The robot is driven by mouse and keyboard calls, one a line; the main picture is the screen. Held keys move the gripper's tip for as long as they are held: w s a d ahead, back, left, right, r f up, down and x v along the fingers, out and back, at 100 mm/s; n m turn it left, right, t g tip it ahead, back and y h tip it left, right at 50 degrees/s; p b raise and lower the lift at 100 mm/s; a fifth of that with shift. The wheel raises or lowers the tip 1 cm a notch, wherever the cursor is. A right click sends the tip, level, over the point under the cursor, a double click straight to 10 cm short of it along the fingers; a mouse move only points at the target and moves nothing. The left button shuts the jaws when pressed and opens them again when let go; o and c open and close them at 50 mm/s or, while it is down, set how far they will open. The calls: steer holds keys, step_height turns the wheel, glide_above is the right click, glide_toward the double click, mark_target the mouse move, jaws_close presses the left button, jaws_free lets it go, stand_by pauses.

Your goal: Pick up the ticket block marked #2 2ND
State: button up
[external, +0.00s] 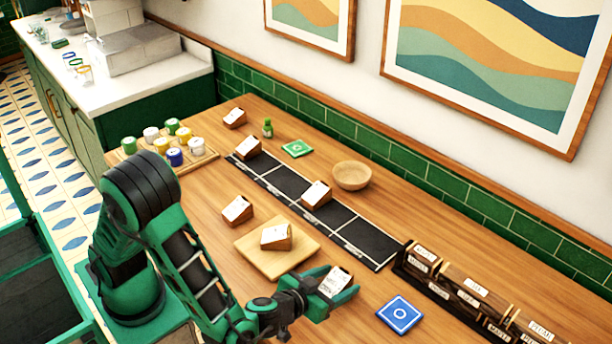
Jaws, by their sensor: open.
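Several wooden ticket blocks with white slanted faces are on the wooden counter; their markings are too small to read, so I cannot tell which is #2 2ND. One block (335,281) is at my gripper (340,284), which is open with its green fingers on either side of it. I cannot tell whether the fingers touch it. Another block (275,237) is on a square wooden board (254,253). One block (237,209) stands left of the board. Two blocks, a nearer one (316,194) and a farther one (248,147), are at the black strip (368,237). Another block (234,118) is at the far end.
A labelled wooden rack (462,292) stands at the right. A blue coaster (400,315) lies right of my gripper. A wooden bowl (352,175), green coaster (297,148) and small green bottle (267,128) are farther back. Coloured-lid jars (174,157) stand at the left.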

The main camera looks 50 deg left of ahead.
mark_target(335, 280)
steer(key=shift+c, duration=0.3)
steer(key=c, duration=1.1)
steer(key=shift+c, duration=0.2)
steer(key=shift+r, duration=0.45)
step_height(335, 280, up, 4)
steer(key=shift+a+f, duration=0.15)
steer(key=shift+f, duration=0.05)
steer(key=a+r, duration=0.6)
steer(key=a, duration=0.5)
steer(key=shift+w+a+r, duration=0.2)
steer(key=shift+w+r, duration=0.05)
steer(key=shift+w, duration=0.15)
